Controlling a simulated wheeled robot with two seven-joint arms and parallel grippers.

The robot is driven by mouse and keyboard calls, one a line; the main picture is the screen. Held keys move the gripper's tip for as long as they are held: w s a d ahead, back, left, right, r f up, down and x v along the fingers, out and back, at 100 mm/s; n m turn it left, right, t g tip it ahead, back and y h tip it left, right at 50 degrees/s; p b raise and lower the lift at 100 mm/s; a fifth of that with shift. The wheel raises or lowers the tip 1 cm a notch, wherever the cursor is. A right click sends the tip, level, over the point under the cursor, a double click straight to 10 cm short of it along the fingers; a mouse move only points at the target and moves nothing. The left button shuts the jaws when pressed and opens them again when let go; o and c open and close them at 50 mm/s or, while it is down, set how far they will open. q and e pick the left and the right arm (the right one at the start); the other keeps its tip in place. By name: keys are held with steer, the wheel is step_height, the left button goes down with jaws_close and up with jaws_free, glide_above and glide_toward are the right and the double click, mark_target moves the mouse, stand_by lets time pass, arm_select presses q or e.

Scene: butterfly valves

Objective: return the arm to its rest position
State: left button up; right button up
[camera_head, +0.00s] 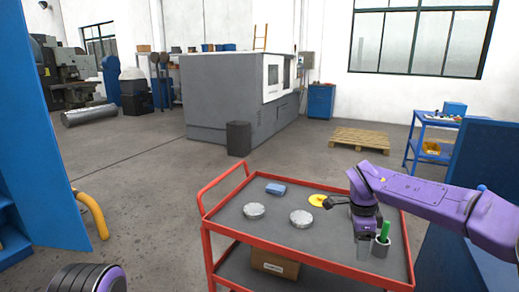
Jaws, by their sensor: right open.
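My right arm comes in from the right over the red cart (228,227) and bends down at its purple elbow. Two silvery round parts (301,218) and (254,210) lie on the cart's grey top, apart from the gripper. A dark ribbed part with a purple rim at the bottom left seems to be mine. My left gripper is not in view.
A blue block (275,189) lies on the cart top, and a grey cup with a green item (384,232) stands near its right side. A cardboard box (274,263) is on the lower shelf. A blue panel (40,130) with a yellow bent tube (93,212) stands left.

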steer(key=s+d+f+n+t+h, duration=0.1)
steer(key=s+f+n+t+h, duration=0.15)
steer(key=s+f, duration=0.45)
steer(key=s+d+f+n+t+h, duration=0.1)
steer(key=s+f+n+h, duration=0.15)
steer(key=f, duration=0.75)
steer(key=s+d+f+n+t+h, duration=0.1)
steer(key=s+f+n+t+h, duration=0.15)
steer(key=s+f, duration=0.45)
steer(key=s+f+n+g+y, duration=0.1)
steer(key=s+f+n+y, duration=0.1)
steer(key=s, duration=0.9)
steer(key=s+f+n+g+y, duration=0.1)
steer(key=s+f+n+y, duration=0.2)
steer(key=s+f, duration=0.3)
steer(key=s+n, duration=0.1)
steer(key=s, duration=0.4)
steer(key=shift+f+n, duration=0.25)
steer(key=shift+n, duration=0.1)
